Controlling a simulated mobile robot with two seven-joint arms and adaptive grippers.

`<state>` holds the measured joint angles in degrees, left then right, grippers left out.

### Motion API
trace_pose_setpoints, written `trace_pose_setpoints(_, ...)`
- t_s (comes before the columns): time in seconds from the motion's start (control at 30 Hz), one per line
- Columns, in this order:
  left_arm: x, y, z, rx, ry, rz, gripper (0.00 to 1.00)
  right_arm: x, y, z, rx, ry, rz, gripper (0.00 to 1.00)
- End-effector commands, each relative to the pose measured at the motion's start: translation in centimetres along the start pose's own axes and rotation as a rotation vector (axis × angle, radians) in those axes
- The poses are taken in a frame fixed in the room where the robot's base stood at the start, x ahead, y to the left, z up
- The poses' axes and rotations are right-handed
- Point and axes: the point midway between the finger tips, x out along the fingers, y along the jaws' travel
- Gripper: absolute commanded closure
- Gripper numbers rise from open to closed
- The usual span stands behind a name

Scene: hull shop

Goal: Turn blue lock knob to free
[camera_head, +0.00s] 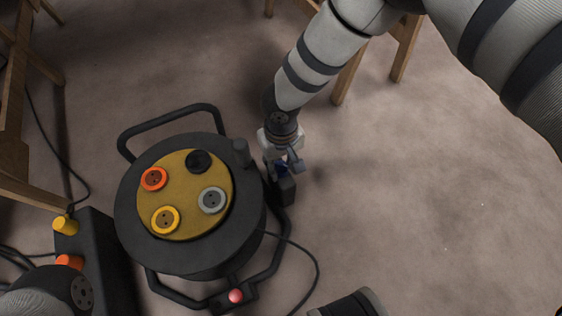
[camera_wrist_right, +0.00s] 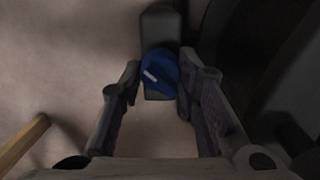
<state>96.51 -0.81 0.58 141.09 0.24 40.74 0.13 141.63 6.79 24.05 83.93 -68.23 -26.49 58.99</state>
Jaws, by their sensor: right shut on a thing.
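The blue lock knob (camera_wrist_right: 158,72) sits on a dark grey block (camera_wrist_right: 160,24) in the right wrist view, with a pale bar mark slanting on its face. My right gripper (camera_wrist_right: 158,84) has one finger on each side of the knob and is shut on it. In the head view my right gripper (camera_head: 284,164) is at the right side of the cable reel (camera_head: 190,252), above the block (camera_head: 285,190); only a little blue of the knob shows between the fingers. My left gripper is not in view; a dark arm part of mine shows at the lower left.
The reel has orange, yellow, grey and black sockets on a yellow face, a tubular frame and a red button (camera_head: 236,296). A dark box (camera_head: 105,262) with yellow and orange caps stands at left. A cable loops right of the reel. Wooden legs (camera_head: 407,48) stand behind. Floor at right is clear.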

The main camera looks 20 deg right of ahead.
Motion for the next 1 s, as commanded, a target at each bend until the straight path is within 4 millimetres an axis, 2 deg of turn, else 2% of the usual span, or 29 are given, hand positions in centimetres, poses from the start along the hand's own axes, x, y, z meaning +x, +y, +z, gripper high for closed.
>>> trace_pose_setpoints(0.37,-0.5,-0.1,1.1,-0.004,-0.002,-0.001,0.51,-0.3,0.0,0.0,-0.117,0.001,0.002,0.98)
trace_pose_setpoints(0.6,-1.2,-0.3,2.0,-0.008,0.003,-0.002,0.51,-0.3,-0.1,-0.1,-0.323,0.003,0.001,0.98)
trace_pose_setpoints(1.0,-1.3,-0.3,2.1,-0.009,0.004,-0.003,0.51,-0.1,-0.1,0.0,-0.704,0.001,0.000,0.98)
